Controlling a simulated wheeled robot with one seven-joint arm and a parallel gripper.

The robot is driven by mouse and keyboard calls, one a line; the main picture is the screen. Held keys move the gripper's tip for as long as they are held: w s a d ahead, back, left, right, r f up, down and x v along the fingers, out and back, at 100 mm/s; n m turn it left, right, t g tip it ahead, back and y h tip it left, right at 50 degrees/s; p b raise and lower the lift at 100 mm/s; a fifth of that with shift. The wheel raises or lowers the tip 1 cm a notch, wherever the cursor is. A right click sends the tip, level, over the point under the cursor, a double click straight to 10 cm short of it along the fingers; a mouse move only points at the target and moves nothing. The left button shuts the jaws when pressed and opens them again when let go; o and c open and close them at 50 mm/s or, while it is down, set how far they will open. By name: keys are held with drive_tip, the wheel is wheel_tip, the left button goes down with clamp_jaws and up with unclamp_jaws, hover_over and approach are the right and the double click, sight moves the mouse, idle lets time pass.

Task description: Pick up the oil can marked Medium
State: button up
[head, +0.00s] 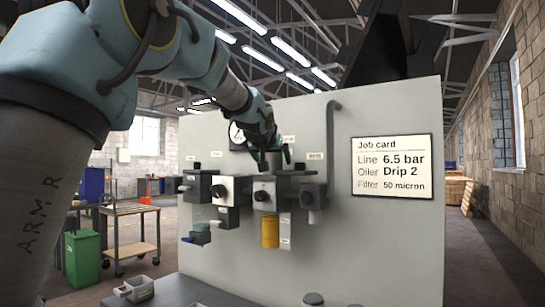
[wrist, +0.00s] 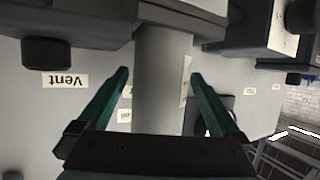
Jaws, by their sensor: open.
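I cannot make out an oil can marked Medium in either view. My gripper (head: 276,160) is open at the panel, just above the row of grey valve blocks (head: 264,193). In the wrist view its two teal fingers (wrist: 160,78) are spread, with a grey cylinder (wrist: 161,90) showing between them. I cannot tell whether the fingers touch it. The picture there is upside down, with a "Vent" label (wrist: 65,80) at left. A yellow cylinder (head: 270,231) hangs below the blocks in the head view.
The pale panel (head: 385,240) carries a job card (head: 392,166) reading Line 6.5 bar, Oiler Drip 2, Filter 50 micron. A grey open-topped container (head: 135,289) stands at the bottom left. A green bin (head: 83,258) and a cart (head: 132,246) stand farther left.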

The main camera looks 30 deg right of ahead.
drive_tip(key=c, duration=1.5)
clamp_jaws()
drive_tip(key=shift+r, duration=0.1)
